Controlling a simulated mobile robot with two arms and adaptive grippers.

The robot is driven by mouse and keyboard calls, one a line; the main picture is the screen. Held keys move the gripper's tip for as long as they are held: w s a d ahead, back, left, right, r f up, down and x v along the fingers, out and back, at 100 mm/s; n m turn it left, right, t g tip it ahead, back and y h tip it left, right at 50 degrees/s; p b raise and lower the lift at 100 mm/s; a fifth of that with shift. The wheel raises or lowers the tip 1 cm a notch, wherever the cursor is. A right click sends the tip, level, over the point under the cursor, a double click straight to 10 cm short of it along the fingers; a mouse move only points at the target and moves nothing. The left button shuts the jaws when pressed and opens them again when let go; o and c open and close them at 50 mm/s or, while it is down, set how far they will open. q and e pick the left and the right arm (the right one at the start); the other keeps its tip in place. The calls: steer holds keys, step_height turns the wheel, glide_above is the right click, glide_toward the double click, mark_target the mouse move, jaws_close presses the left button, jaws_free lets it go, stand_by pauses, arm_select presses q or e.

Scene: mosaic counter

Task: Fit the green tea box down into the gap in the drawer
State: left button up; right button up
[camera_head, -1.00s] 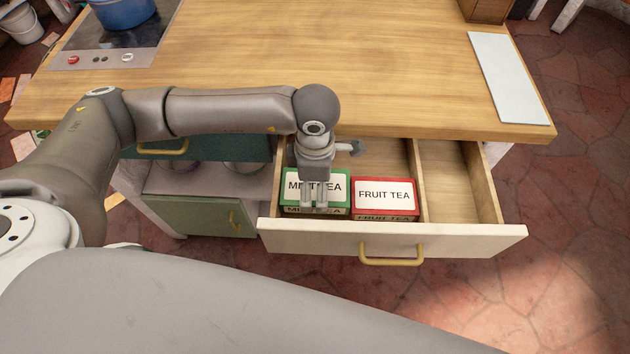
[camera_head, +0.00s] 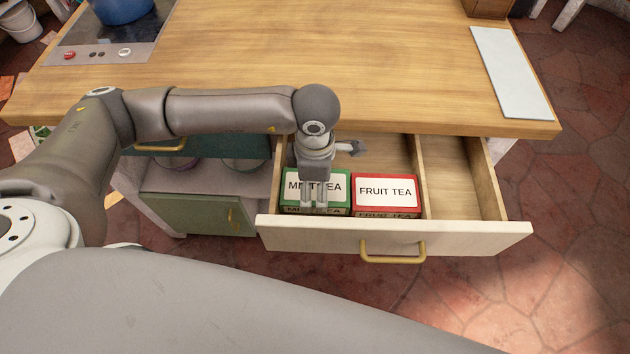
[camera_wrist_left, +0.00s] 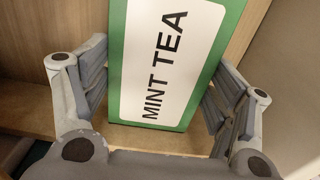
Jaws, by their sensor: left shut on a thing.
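The green tea box (camera_head: 336,199), with a white "MINT TEA" label, is in the front left of the open drawer (camera_head: 330,237). It stands to the left of the red "FRUIT TEA" box (camera_head: 386,193), with its top at about the same height. My left gripper (camera_head: 320,205) points down over the green box and is shut on it. In the left wrist view the green box (camera_wrist_left: 165,60) lies between the two fingers. How deep its underside sits is hidden by the drawer front. My right gripper is not in view.
A divider splits the drawer, and the right compartment (camera_head: 455,185) is empty. The wooden counter (camera_head: 320,70) overhangs the drawer's back. A white board (camera_head: 508,70) and a hob with a blue pot (camera_head: 122,10) are on the counter.

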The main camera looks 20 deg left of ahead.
mark_target(315, 187)
arm_select(q)
steer(key=shift+f+b, duration=0.3)
steer(key=shift+f, duration=0.05)
steer(key=o, duration=1)
steer(key=shift+o, duration=0.2)
steer(key=shift+r, duration=0.1)
step_height(315, 187, up, 12)
stand_by(0.3)
